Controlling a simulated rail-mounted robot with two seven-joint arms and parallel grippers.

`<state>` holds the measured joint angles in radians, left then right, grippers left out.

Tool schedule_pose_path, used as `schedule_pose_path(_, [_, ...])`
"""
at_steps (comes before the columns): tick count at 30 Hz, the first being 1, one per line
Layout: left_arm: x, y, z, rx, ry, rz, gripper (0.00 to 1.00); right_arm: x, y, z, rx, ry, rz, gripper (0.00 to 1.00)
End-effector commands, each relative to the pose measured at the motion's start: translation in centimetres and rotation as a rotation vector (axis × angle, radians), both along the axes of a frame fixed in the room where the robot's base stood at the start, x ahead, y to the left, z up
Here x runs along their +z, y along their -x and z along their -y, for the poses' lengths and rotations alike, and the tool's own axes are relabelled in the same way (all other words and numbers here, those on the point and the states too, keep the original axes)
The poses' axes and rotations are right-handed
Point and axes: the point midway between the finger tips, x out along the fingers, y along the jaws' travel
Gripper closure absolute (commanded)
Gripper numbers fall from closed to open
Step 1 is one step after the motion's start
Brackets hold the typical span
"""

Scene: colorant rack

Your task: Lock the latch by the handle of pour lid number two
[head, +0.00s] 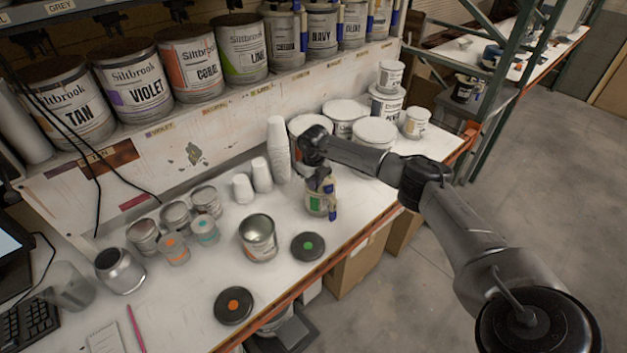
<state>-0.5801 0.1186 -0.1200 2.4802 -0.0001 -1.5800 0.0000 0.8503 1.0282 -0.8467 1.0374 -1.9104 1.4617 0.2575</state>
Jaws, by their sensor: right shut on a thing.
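A small can with a green label (316,203) stands on the white bench near its front edge. A pale pour lid with a blue handle part (332,204) is on this can; no number is readable on it. My right gripper (321,186) points down at the top of this can and is shut on the pour lid. The gripper covers much of the lid top, so the latch's position cannot be made out. My left gripper is not in view.
An open can (259,240) and a black lid with a green dot (308,246) are close by. Stacked white cups (277,150) and large white-lidded cans (374,133) stand behind. Another black lid (233,305) lies front left. Labelled cans with blue-handled lids (322,30) line the shelf.

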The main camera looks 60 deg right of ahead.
Motion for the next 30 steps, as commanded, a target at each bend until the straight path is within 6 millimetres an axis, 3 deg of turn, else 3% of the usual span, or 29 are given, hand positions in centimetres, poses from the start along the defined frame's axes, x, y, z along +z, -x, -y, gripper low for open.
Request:
schedule_pose_path(17, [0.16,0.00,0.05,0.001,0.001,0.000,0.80,-0.01,0.00,0.00,-0.028,0.000,0.000,1.00])
schedule_pose_path(18, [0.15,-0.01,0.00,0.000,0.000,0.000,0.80,-0.01,0.00,0.00,-0.028,0.000,0.000,0.89])
schedule_pose_path(25, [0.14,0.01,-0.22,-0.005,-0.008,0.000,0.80,0.00,0.00,0.01,-0.028,0.000,0.000,0.67])
schedule_pose_path(30, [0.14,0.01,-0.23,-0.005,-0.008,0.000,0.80,-0.01,0.00,0.01,-0.028,0.000,0.000,0.65])
